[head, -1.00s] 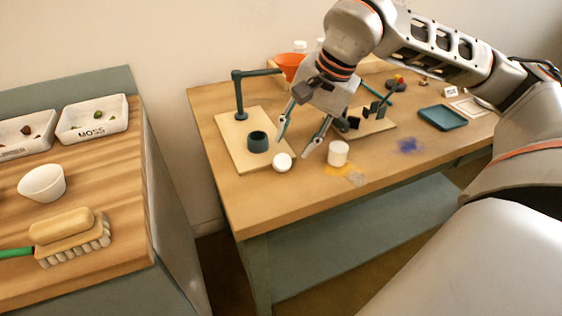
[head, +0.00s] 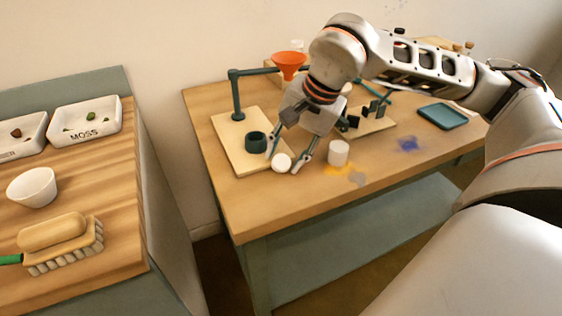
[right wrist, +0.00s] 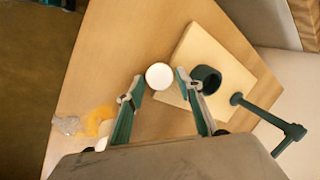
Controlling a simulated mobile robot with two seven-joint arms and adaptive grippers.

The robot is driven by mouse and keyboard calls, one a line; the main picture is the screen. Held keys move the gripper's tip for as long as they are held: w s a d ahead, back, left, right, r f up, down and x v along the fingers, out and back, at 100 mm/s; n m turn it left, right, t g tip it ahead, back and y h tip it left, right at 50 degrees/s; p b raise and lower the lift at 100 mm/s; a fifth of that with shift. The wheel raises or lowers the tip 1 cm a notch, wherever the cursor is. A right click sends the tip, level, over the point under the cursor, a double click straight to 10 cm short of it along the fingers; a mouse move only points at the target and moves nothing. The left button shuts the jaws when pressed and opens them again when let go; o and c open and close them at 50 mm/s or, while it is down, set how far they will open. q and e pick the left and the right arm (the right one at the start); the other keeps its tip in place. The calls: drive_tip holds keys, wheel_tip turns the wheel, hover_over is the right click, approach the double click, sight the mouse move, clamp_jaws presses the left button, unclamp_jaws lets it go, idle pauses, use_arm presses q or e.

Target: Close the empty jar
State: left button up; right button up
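A round white piece (head: 281,162), which looks like a lid, lies on the table in front of the dark round holder (head: 256,143). A white cylinder (head: 338,152) that looks like a jar stands to its right; I cannot tell whether it is empty. My right gripper (head: 284,165) is open, pointing down, with its fingertips on either side of the white piece. In the right wrist view, the white piece (right wrist: 159,76) shows between the tips, with a small gap on each side. The cylinder is mostly hidden there. My left gripper is not in view.
The holder stands on a wooden board (head: 228,150) beside a dark post with an orange funnel (head: 289,64). A separate counter at left holds a bowl (head: 32,187) and brush (head: 62,240).

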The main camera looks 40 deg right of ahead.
drive_tip(key=c, duration=0.4)
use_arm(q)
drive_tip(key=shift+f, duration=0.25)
use_arm(e)
drive_tip(key=shift+c, duration=0.2)
drive_tip(key=shift+r, duration=0.5)
wheel_tip(320, 180, up, 7)
drive_tip(key=shift+p, duration=1.1)
wheel_tip(320, 180, up, 7)
drive_tip(key=p, duration=0.2)
wheel_tip(320, 180, up, 5)
drive_tip(key=p, duration=0.1)
hover_over(286, 161)
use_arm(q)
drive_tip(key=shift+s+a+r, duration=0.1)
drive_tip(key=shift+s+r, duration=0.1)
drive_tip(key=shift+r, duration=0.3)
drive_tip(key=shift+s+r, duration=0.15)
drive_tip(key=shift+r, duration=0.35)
